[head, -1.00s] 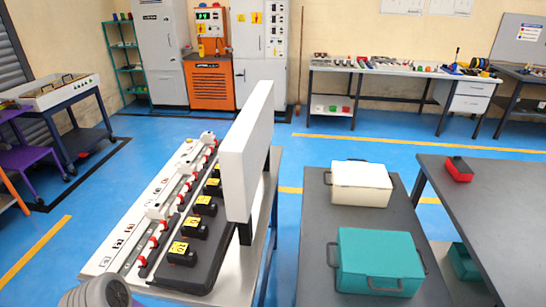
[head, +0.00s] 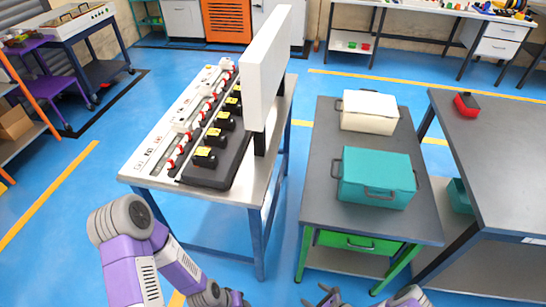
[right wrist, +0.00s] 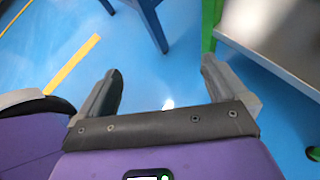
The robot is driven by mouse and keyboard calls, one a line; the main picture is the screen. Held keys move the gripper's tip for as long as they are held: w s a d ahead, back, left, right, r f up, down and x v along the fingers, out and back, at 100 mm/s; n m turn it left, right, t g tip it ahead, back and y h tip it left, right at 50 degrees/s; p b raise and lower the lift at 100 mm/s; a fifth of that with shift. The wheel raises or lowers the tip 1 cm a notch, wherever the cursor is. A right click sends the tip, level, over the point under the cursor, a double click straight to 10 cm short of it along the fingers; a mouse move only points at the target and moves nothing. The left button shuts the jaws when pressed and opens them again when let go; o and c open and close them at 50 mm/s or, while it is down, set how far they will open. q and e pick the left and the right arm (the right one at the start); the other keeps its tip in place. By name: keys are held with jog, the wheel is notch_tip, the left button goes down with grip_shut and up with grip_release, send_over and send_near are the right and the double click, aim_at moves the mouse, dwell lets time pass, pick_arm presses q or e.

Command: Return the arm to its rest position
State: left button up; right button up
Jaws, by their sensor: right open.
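My right gripper (head: 326,297) shows at the bottom edge of the head view, in front of the grey cart, partly cut off. In the right wrist view the right gripper (right wrist: 162,85) has its two dark fingers wide apart, with only blue floor between them. My left arm, purple and grey, bends at the lower left of the head view, in front of the bender table. Its far end reaches the bottom edge, where the left gripper is too cut off to judge. Neither gripper is seen touching anything.
The bender table (head: 272,167) carries a row of black units and an upright white panel (head: 268,68). The grey cart (head: 322,145) holds a white case (head: 369,110) and a teal case (head: 376,178). A dark table (head: 500,150) with a red box (head: 466,105) stands right.

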jog(key=s+a+r+n+g+p, duration=0.1)
jog(key=s+a+r+n+g, duration=0.6)
jog(key=s+r+n+g, duration=0.45)
notch_tip(320, 180, up, 15)
jog(key=w+a+n+t+h+p, duration=0.1)
jog(key=a+n+t+h, duration=0.1)
jog(key=n, duration=1.3)
jog(key=shift+w+f+t+h, duration=0.2)
jog(key=shift+w+t+h, duration=0.05)
jog(key=shift+t+h, duration=0.65)
